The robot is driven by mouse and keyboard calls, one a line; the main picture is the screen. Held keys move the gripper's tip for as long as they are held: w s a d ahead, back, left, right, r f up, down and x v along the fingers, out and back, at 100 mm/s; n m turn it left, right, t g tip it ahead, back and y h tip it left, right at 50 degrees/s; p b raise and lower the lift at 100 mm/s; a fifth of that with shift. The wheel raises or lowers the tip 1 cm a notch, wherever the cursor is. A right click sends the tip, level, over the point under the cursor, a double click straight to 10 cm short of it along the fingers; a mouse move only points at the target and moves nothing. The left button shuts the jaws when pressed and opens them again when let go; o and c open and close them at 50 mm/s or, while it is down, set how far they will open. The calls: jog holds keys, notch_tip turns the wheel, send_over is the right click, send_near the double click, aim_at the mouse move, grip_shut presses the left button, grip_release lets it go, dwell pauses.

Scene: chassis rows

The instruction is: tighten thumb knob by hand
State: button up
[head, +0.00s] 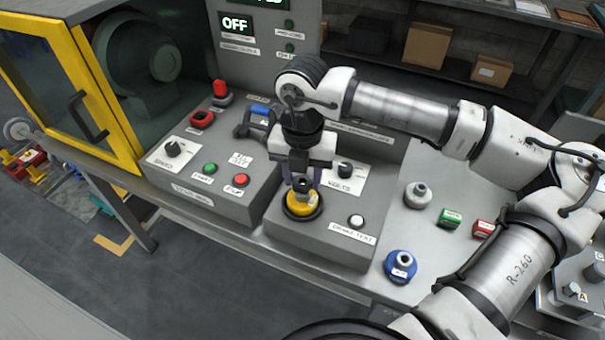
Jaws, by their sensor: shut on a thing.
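A round yellow-and-black knob (302,207) sits on the top of the grey control box at the middle of the head view. My gripper (302,183) points straight down over it, with its fingers closed on the knob's narrow top. The fingers hide part of the knob's top, and I cannot tell how tightly it is seated.
The box also carries a black dial (345,170) and a white button (356,221). Left stands another box with a green button (210,168) and a red button (241,180). A blue-based knob (401,266) and a grey one (417,195) are on the bench right.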

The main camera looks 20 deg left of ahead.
jog(key=shift+c, duration=0.6)
jog(key=shift+f+m+b, duration=0.15)
jog(key=shift+m+b, duration=0.35)
jog(key=shift+b, duration=0.2)
jog(key=m+b, duration=0.3)
jog(key=shift+m, duration=0.3)
jog(key=shift+m+b, duration=0.5)
jog(key=shift+b, duration=0.05)
jog(key=shift+r, duration=0.2)
jog(key=shift+f, duration=0.1)
